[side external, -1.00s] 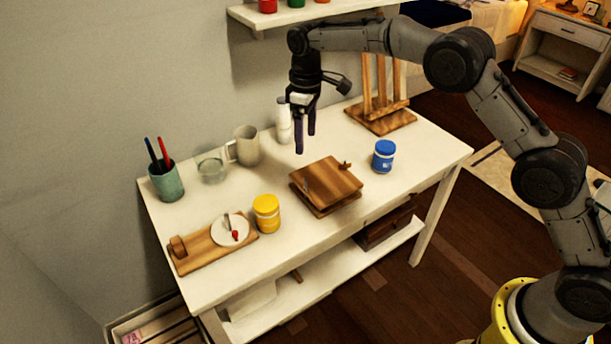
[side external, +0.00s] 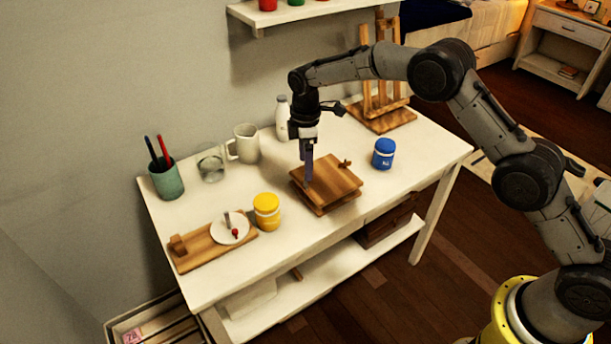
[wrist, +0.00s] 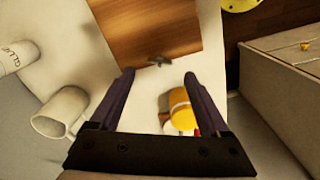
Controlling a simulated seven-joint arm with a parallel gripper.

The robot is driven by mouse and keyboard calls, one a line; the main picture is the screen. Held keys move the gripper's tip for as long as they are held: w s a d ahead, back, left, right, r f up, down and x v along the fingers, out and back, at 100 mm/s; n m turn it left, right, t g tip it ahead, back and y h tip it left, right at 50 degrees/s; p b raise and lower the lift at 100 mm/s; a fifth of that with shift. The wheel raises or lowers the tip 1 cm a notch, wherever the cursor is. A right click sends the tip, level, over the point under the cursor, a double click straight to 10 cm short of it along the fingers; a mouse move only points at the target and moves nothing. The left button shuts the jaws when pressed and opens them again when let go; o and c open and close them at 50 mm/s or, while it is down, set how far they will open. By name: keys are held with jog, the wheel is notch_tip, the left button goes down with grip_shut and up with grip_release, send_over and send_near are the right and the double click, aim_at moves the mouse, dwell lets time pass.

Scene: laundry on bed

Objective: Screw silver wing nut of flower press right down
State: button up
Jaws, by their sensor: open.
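The flower press (side external: 333,182) is a pair of stacked wooden boards near the middle of the white table. In the wrist view its top board (wrist: 145,28) fills the upper middle. The silver wing nut (wrist: 160,62) sits near the board's edge there, small and grey, between the fingertips and slightly beyond them. In the side view my gripper's fingers hide it. My gripper (side external: 308,184) points down at the press's left corner; it also shows in the wrist view (wrist: 158,75). It is open and empty, with a finger on either side of the nut in that view.
A brown wing nut (side external: 345,162) stands at the press's far right corner. A yellow jar (side external: 266,212) is left of the press, a blue jar (side external: 384,153) right. A mug (side external: 246,144), glass (side external: 211,164) and white bottle (side external: 282,118) stand behind.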

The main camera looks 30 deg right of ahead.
aim_at(305, 183)
jog(key=shift+f, duration=2.65)
grip_shut()
